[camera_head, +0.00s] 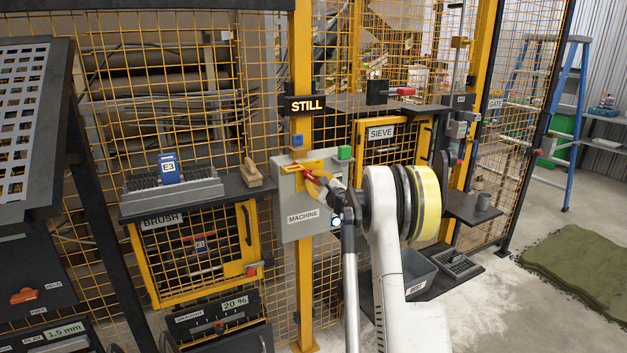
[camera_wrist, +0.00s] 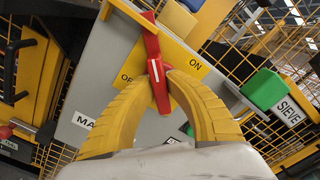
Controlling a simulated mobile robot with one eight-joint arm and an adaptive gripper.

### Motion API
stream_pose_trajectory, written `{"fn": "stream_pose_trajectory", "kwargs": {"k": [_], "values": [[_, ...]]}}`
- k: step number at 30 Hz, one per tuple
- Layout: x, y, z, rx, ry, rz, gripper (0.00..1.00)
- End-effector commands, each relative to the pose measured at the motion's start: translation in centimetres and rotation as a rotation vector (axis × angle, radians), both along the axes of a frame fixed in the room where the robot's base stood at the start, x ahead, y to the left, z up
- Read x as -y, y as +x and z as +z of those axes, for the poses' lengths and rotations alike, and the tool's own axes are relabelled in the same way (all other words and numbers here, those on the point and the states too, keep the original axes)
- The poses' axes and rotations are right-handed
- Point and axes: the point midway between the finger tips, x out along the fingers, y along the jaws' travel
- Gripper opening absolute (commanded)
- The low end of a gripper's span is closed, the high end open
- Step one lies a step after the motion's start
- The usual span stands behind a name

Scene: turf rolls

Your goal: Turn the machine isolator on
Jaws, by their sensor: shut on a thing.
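The machine isolator is a grey box (camera_head: 288,228) labelled MACHINE, fixed on a yellow post. It has a yellow plate (camera_wrist: 178,52) marked ON, with OFF partly hidden, and a red handle (camera_wrist: 151,42) with a white line. The handle also shows in the head view (camera_head: 310,177), partly behind my gripper. In the wrist view, my gripper (camera_wrist: 158,82) has its two yellow fingers closed on either side of the handle, gripping its near part. The handle's white line lies between the ON and OFF lettering; I cannot tell its exact setting.
A lit STILL sign (camera_head: 306,105) is above the box. A shelf with an E3 brush unit (camera_head: 170,185) is left; the SIEVE panel (camera_head: 381,133) is right. Turf (camera_head: 580,262) lies on the floor.

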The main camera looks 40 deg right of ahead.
Motion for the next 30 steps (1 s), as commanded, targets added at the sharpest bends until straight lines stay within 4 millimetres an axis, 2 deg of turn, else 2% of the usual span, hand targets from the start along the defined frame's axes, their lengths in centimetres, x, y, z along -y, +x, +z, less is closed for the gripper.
{"fn": "stream_pose_trajectory", "kwargs": {"k": [18, 30], "values": [[0.00, 0.03, 0.06, 0.131, 0.545, 0.000, 0.00], [0.01, 0.03, 0.06, 0.181, 0.752, 0.000, 0.00]]}}
